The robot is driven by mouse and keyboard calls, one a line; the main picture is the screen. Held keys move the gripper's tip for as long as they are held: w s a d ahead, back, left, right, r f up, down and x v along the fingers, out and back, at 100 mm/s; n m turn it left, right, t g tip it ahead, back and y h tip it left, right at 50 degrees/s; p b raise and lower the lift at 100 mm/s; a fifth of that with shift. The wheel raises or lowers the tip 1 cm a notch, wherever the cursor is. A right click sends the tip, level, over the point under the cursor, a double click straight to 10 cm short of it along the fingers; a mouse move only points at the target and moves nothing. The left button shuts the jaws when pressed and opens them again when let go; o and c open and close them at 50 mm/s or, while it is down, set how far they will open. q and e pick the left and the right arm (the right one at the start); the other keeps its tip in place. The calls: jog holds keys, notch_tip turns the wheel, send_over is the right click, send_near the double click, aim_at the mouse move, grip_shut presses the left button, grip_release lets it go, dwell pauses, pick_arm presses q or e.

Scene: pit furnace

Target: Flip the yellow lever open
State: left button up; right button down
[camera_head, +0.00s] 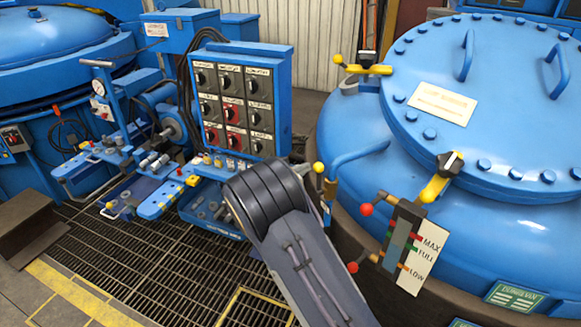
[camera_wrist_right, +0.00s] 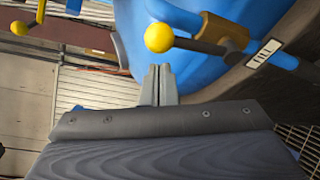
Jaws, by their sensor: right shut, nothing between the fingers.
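A lever with a yellow ball knob (camera_head: 318,168) stands at the left side of the right-hand blue furnace vessel (camera_head: 345,120), beside a blue pipe. In the right wrist view its yellow ball (camera_wrist_right: 158,38) sits on a dark rod, just above my fingertips, with a yellow-brown collar (camera_wrist_right: 224,34) behind. My right gripper (camera_wrist_right: 160,68) is shut and empty, with its tips just below the ball; I cannot tell whether they touch. In the head view my dark right wrist hides most of the gripper. My left gripper is not in view.
Yellow lid clamps (camera_head: 372,69) and (camera_head: 436,187) sit on the vessel's rim. A level gauge (camera_head: 400,240) with red knobs stands right of my arm. A blue switch panel (camera_head: 240,100) and valve bench (camera_head: 165,200) stand to the left, above floor grating (camera_head: 130,255).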

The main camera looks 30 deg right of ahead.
jog(key=shift+s+d, duration=0.15)
jog(key=b, duration=0.1)
jog(key=s+m+b, duration=0.1)
jog(key=b, duration=0.1)
jog(key=shift+s+d+r, duration=0.15)
jog(key=shift+s+d, duration=0.05)
jog(key=shift+s, duration=0.1)
dwell(0.3)
